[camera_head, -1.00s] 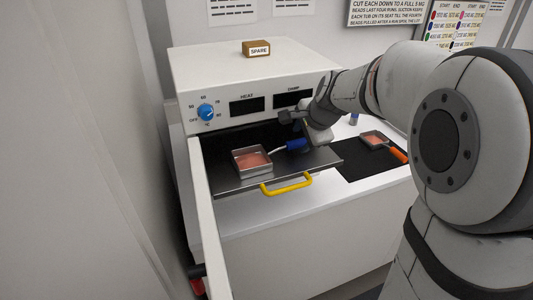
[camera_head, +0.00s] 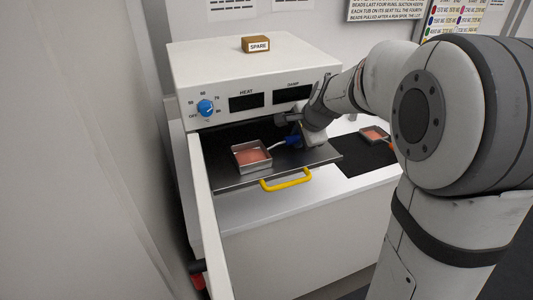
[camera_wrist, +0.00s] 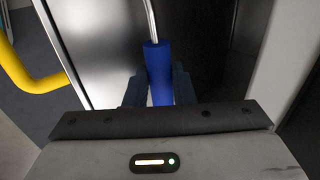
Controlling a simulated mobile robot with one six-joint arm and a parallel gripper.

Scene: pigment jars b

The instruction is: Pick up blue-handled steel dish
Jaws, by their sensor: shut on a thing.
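The blue-handled steel dish (camera_head: 247,166) is a square metal pan with pinkish contents, on the left part of the pulled-out dark tray (camera_head: 222,183). Its thin rod runs right to a blue handle (camera_head: 292,141). My gripper (camera_head: 294,130) is at that handle, which it partly hides. In the wrist view the blue handle (camera_wrist: 158,70) lies between the two dark fingers of my gripper (camera_wrist: 159,88), which are shut on it. The dish's pan is outside the wrist view. I cannot tell whether the dish is lifted off the tray.
The tray has a yellow front handle (camera_head: 286,180), also in the wrist view (camera_wrist: 25,65). The white oven (camera_head: 250,85) with its blue knob (camera_head: 206,107) stands behind. A second dish (camera_head: 373,134) with an orange handle sits on a black mat (camera_head: 365,155) at right.

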